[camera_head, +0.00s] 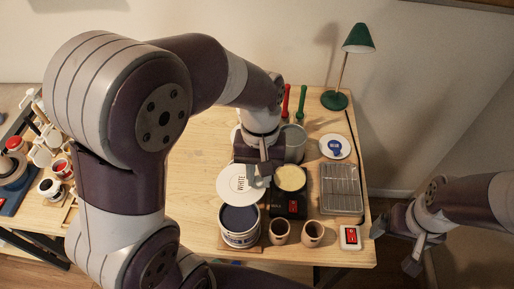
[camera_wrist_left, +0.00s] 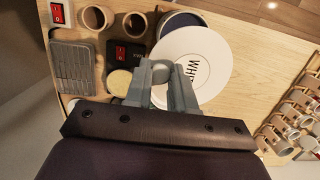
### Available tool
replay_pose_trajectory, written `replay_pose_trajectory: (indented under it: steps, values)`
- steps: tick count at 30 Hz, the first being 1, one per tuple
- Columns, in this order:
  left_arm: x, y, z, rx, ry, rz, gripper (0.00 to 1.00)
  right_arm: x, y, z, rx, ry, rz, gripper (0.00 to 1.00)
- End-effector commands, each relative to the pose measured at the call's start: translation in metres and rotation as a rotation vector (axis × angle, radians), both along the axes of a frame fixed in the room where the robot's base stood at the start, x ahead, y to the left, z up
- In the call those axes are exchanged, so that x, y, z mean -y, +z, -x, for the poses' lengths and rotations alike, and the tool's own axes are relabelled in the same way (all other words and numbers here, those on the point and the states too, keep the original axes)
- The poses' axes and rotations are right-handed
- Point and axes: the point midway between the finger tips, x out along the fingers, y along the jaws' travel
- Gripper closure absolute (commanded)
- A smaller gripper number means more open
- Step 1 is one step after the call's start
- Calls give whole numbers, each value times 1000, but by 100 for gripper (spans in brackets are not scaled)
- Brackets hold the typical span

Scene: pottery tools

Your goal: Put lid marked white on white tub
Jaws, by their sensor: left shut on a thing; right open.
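A round white lid marked WHITE (camera_head: 238,184) is in my left gripper (camera_head: 260,174), which is shut on its edge. The lid also shows in the left wrist view (camera_wrist_left: 208,52), between and beyond the fingers (camera_wrist_left: 172,88). In the head view it appears just behind an open tub with dark blue contents (camera_head: 239,218); in the wrist view it covers part of that tub (camera_wrist_left: 182,20). I cannot make out a tub clearly marked white; a pale edge behind my left wrist is mostly hidden. My right gripper (camera_head: 411,247) is open and empty, off the table's right side.
The table's left-centre is clear.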

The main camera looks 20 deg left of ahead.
Motion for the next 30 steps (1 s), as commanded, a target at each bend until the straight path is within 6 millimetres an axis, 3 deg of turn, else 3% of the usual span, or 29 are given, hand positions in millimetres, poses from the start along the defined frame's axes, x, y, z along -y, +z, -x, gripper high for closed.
replay_pose_trajectory:
  steps: [4, 6, 15, 20, 27, 30]
  values:
    - [-8, -19, -22, -3, 3, -1, 100, 0, -9, 0, 0, 0, 0, 9]
    - [-12, -22, -38, -7, 1, -2, 100, 0, 4, 1, -1, 0, 0, 9]
    - [-31, -61, -97, -2, 1, -1, 100, 0, 23, 0, 0, 0, 0, 9]
    - [-34, -73, -108, -2, 0, 0, 100, 0, 28, 0, 0, 0, 0, 9]
    - [-34, -109, -107, -1, 0, -1, 100, 0, 41, 0, 0, 0, 0, 9]
    - [-34, -111, -108, 1, 0, 0, 100, 0, 39, 0, 0, 0, 0, 9]
